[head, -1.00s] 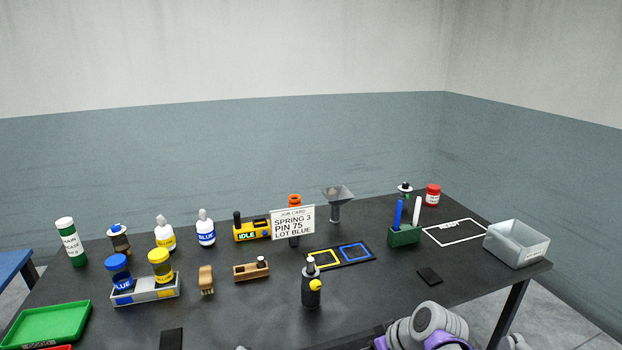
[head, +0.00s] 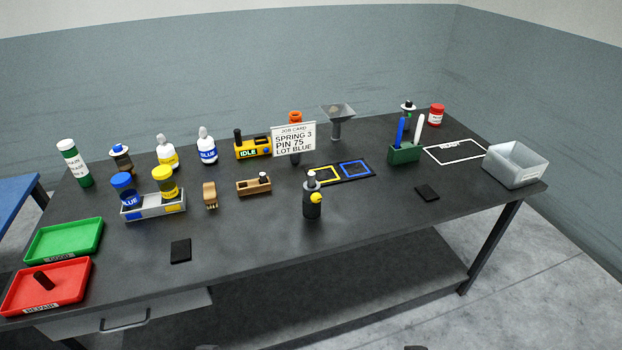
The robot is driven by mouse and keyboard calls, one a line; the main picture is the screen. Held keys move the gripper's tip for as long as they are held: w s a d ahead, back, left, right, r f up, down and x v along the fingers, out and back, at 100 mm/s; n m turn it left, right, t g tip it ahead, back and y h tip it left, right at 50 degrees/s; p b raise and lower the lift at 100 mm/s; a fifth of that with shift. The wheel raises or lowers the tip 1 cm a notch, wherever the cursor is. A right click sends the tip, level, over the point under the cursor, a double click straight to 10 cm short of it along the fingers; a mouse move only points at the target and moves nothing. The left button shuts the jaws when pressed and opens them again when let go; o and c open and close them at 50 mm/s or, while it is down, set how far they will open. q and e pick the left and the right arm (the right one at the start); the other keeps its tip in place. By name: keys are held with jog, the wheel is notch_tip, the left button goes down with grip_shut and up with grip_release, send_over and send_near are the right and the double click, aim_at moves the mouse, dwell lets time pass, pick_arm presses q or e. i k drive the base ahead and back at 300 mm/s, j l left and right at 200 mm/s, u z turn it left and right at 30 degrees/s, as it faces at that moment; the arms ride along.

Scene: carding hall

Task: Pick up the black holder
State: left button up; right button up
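A black upright cylinder with a yellow knob on its side and a light tip on top (head: 312,203) stands at the front middle of the dark table. It looks like the black holder. A smaller black cylinder (head: 44,280) lies in the red tray (head: 70,296) at the lower left. Neither gripper can be made out in the head view; only tiny dark bits show at the bottom edge.
The table (head: 250,240) is clear in front of the black cylinder. Black pads (head: 427,193) lie right and left (head: 180,251).

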aim_at(311, 211)
jog(key=i+u, duration=0.15)
jog(key=u, duration=0.2)
jog(key=i+u, duration=0.1)
jog(key=u, duration=0.25)
jog(key=i+l+u, duration=0.1)
jog(key=u, duration=0.25)
